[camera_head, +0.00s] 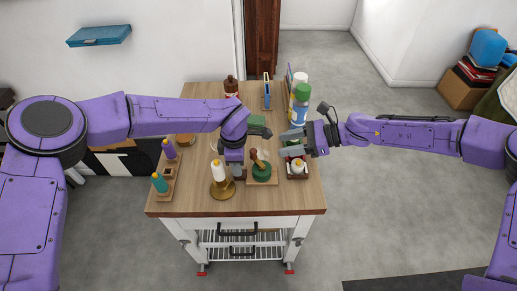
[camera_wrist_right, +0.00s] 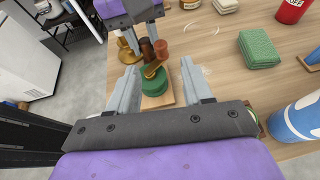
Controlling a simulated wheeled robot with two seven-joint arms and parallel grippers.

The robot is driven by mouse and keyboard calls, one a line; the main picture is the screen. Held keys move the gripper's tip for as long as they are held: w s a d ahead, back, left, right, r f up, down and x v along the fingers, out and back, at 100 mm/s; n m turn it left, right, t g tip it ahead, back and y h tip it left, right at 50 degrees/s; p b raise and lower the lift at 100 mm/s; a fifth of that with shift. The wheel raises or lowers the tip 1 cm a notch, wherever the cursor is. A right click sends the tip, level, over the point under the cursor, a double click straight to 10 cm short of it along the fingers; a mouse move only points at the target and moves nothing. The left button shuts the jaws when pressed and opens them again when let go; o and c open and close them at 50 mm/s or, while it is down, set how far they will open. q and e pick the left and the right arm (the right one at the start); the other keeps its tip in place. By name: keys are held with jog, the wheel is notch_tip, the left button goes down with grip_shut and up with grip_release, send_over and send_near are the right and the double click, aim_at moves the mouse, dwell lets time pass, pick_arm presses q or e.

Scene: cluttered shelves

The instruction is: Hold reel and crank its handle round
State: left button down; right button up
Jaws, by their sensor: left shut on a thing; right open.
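The reel (camera_head: 262,172) is a green drum on a square wooden base, on the front middle of the table. A brass crank arm with an upright brown handle (camera_head: 254,155) sits on top; the reel (camera_wrist_right: 153,86) and handle (camera_wrist_right: 161,49) also show in the right wrist view. My left gripper (camera_head: 238,174) is shut at the reel's left side, apparently on a brown post (camera_wrist_right: 147,47); its fingers partly hide the grip. My right gripper (camera_head: 282,143) is open and empty, right of the reel. In its wrist view the reel and handle appear between its fingers (camera_wrist_right: 158,67).
A white bottle on a gold stand (camera_head: 219,178) is close left of my left gripper. A small crate (camera_head: 297,174) stands right of the reel. A green sponge (camera_wrist_right: 258,48) and bottles (camera_head: 302,98) are farther back. The table's front strip is clear.

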aim_at(254, 150)
jog(key=x, duration=0.9)
jog(key=shift+a+f, duration=0.1)
jog(key=shift+a, duration=0.05)
grip_shut()
